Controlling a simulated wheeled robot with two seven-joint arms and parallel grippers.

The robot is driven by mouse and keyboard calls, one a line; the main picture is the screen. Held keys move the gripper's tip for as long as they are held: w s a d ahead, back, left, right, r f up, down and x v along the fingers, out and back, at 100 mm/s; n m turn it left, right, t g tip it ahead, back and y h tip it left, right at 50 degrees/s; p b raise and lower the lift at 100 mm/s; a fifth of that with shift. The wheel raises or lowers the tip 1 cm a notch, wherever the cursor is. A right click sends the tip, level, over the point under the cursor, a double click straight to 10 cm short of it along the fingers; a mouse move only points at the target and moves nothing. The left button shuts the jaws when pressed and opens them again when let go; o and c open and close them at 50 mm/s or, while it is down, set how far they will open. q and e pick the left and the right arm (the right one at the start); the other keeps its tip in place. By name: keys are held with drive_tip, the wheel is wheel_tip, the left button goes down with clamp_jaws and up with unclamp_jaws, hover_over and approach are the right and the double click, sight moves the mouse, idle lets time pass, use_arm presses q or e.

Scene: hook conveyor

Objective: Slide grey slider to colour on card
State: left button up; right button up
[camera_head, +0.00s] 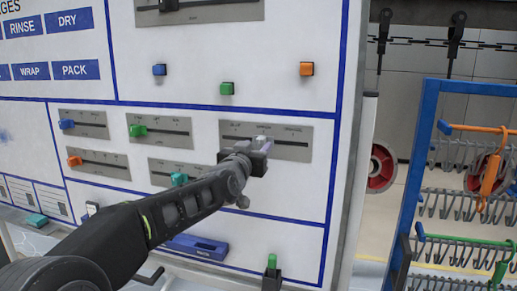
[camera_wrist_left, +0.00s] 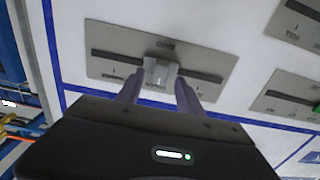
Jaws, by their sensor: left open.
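The grey slider (camera_wrist_left: 160,75) sits near the middle of the slot in its metal plate (camera_wrist_left: 105,38), by the middle label. In the head view this plate (camera_head: 296,147) carries three labels that seem to read blue, green and orange; the slider there is mostly hidden by my gripper. My left gripper (camera_head: 264,144) is at the plate. In the left wrist view its open fingers (camera_wrist_left: 157,92) stand on either side of the slider, apart from each other. I cannot make out a card showing a colour. My right gripper is not in view.
Blue (camera_head: 159,70), green (camera_head: 227,88) and orange (camera_head: 306,69) knobs are on the white panel above. Other slider plates (camera_head: 160,131) are to the left. A blue tray (camera_head: 196,247) is low on the panel. A blue-framed hook rack (camera_head: 420,140) stands right.

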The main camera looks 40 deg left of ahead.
use_arm(q)
drive_tip(key=b+v, duration=0.1)
drive_tip(key=v, duration=0.4)
idle(0.5)
